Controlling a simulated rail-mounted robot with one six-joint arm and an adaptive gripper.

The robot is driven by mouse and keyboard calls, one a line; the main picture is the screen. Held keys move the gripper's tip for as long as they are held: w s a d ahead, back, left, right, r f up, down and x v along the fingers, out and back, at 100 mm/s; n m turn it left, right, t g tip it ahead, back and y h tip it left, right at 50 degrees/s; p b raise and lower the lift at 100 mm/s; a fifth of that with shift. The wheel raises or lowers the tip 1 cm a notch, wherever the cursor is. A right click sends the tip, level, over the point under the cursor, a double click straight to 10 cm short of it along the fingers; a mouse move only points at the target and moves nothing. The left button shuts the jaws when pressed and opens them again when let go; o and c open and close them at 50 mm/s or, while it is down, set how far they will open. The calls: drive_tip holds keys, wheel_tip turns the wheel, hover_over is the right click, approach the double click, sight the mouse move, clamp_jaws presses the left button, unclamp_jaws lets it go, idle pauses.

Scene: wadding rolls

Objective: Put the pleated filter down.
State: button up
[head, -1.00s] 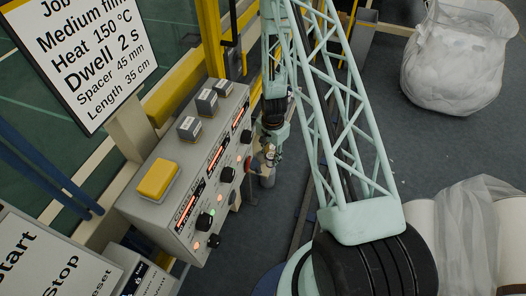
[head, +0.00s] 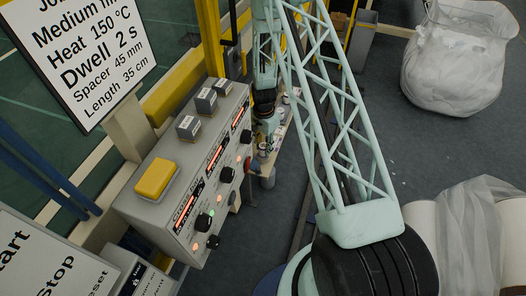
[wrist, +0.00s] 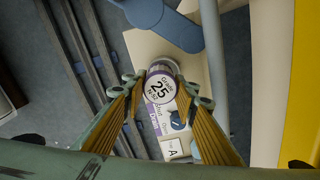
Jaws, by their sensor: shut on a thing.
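In the wrist view my gripper (wrist: 162,87) is shut, its two ochre ribbed fingers closing on both sides of a short round piece (wrist: 160,86). I take this piece to be the pleated filter. Its white round end reads "25", with smaller print I cannot fully make out; its pleats are not clear. It is over a narrow pale shelf (wrist: 144,50); I cannot tell whether it touches the shelf. In the head view my gripper (head: 263,148) is small and partly hidden, beside the control box.
White and purple labels and small items (wrist: 172,120) lie near the held piece. A blue rounded part (wrist: 183,32) is close beyond it. The control box (head: 190,165) stands left of my gripper. A white bag (head: 455,65) and white rolls (head: 425,230) are at right.

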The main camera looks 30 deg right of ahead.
sight(263, 144)
drive_tip(key=shift+w, duration=0.3)
drive_tip(key=shift+f, duration=0.3)
drive_tip(key=shift+w+f+b, duration=0.1)
drive_tip(key=shift+f+b, duration=0.45)
drive_tip(key=shift+f, duration=0.95)
drive_tip(key=shift+f, duration=0.3)
drive_tip(key=o, duration=0.8)
drive_tip(key=shift+o, duration=0.2)
drive_tip(key=shift+r, duration=0.1)
drive_tip(key=shift+r+p, duration=1.1)
drive_tip(key=shift+r, duration=5.1)
